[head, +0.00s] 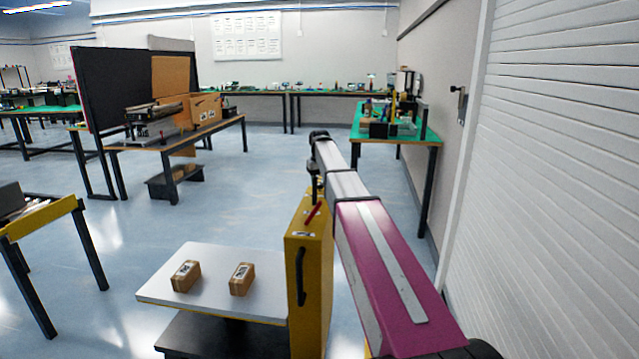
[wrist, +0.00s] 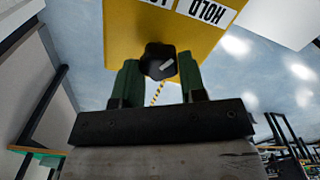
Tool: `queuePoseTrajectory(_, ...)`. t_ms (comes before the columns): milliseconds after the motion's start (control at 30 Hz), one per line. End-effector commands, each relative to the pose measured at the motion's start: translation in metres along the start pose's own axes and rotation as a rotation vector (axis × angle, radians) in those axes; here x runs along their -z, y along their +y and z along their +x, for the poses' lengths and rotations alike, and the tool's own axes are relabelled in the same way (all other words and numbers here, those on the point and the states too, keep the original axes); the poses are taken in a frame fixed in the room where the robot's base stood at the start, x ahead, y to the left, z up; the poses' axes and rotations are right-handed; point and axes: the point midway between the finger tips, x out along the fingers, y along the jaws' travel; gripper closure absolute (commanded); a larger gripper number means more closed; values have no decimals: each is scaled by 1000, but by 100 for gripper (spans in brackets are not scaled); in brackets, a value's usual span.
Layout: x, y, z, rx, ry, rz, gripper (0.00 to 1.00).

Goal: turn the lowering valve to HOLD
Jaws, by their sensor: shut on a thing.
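The yellow column (head: 308,265) stands beside a white lift platform in the head view. In the wrist view a yellow panel (wrist: 125,35) carries the valve, a black knob (wrist: 152,52) with a short white mark (wrist: 166,65). The mark is slanted, its one end towards the right. A white HOLD label (wrist: 207,11) shows upside down at the top right, with a second label (wrist: 160,2) cut off beside it. My gripper (wrist: 158,72), with green fingers, is shut on the knob from both sides. In the head view my arm hides much of the column's right side.
The white platform (head: 215,262) bears two small brown boxes (head: 186,276) (head: 241,279). A red lever (head: 313,214) and a black handle (head: 300,276) are on the column. A white slatted wall (head: 555,180) is close at right. Floor behind the platform is clear.

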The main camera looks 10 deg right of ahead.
Motion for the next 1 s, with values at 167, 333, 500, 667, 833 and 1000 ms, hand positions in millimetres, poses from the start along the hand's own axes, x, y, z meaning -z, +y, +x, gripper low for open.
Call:
queuePoseTrajectory(167, 0, 0, -1, 0, 1, 55, 86)
queuePoseTrajectory(333, 0, 0, -1, 0, 1, 77, 86)
queuePoseTrajectory(500, 0, 0, -1, 0, 1, 83, 86)
queuePoseTrajectory(667, 0, 0, -1, 0, 1, 83, 86)
queuePoseTrajectory(833, 0, 0, 0, 0, 1, 82, 36)
queuePoseTrajectory(1000, 0, 0, 0, 0, 0, 81, 36)
